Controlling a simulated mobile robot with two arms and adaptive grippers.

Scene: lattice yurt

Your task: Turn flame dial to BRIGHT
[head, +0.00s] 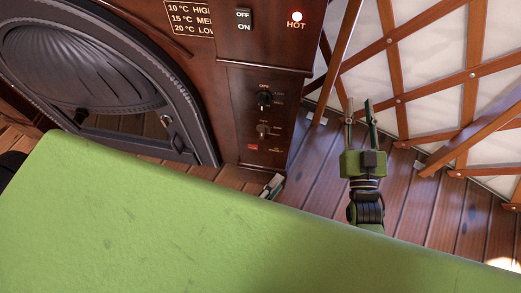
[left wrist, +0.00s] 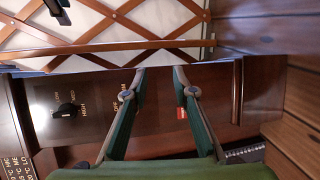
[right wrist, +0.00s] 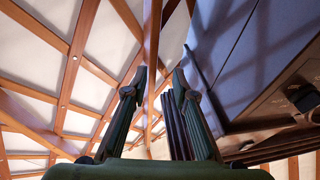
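The dark wooden control panel (head: 249,115) carries an upper black dial (head: 264,99) and a smaller lower dial (head: 263,130). Their labels are too small to tell in the head view which is the flame dial. The upper dial also shows in the left wrist view (left wrist: 67,110), beside the word HIGH. My left gripper (head: 272,186) is mostly hidden behind green bodywork, low at the panel's foot. In the left wrist view its fingers (left wrist: 160,72) are apart and empty, covering part of the panel. My right gripper (head: 359,102) is open and empty, right of the panel.
An ON/OFF switch (head: 243,20) and a lit HOT lamp (head: 297,17) sit above the dials. A dark stove (head: 110,75) stands to the left. A wooden lattice wall (head: 430,60) rises behind my right gripper. Bare floorboards (head: 420,215) lie right of the panel.

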